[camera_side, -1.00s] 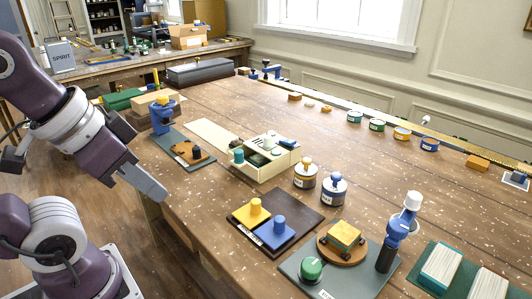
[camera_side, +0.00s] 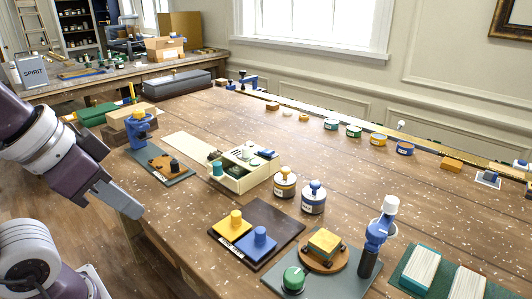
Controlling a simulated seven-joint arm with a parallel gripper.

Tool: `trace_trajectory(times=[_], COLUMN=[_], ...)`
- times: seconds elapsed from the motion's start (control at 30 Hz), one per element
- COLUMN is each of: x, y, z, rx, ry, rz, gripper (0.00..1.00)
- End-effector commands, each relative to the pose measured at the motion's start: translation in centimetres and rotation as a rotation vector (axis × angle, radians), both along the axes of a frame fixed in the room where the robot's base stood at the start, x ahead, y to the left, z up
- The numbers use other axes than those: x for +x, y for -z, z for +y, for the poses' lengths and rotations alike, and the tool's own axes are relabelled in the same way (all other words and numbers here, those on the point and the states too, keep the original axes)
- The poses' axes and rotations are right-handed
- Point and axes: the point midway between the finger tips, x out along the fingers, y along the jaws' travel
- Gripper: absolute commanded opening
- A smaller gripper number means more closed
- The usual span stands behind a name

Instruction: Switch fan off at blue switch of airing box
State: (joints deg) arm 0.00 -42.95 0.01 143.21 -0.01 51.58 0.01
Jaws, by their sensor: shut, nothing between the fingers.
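A cream box (camera_side: 240,184) stands on the wooden table near the middle of the view; it looks like the airing box. Its top carries dark and pale fittings, a teal knob (camera_side: 217,169) at its left end and a small blue piece (camera_side: 266,154) at its far right corner. That piece may be the blue switch; its setting is too small to tell. No fan can be made out. My gripper (camera_side: 126,206) is shut and empty, pointing down and right by the table's left edge, well to the left of the box and apart from it.
Two labelled jars (camera_side: 285,184) stand right of the box. A dark board (camera_side: 282,216) with yellow and blue knobs lies in front. Bare wood lies behind the box.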

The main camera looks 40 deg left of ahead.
Motion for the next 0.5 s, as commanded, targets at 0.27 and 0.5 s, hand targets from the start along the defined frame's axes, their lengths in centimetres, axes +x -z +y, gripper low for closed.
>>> trace_trajectory(times=[0.27,0.5], x=[9.3,24.9], y=[-6.7,-10.1], z=[1.2,6.7], rx=[-0.111,-0.17], ry=[-0.043,-0.083], rz=[0.064,0.126], gripper=[0.0,0.0])
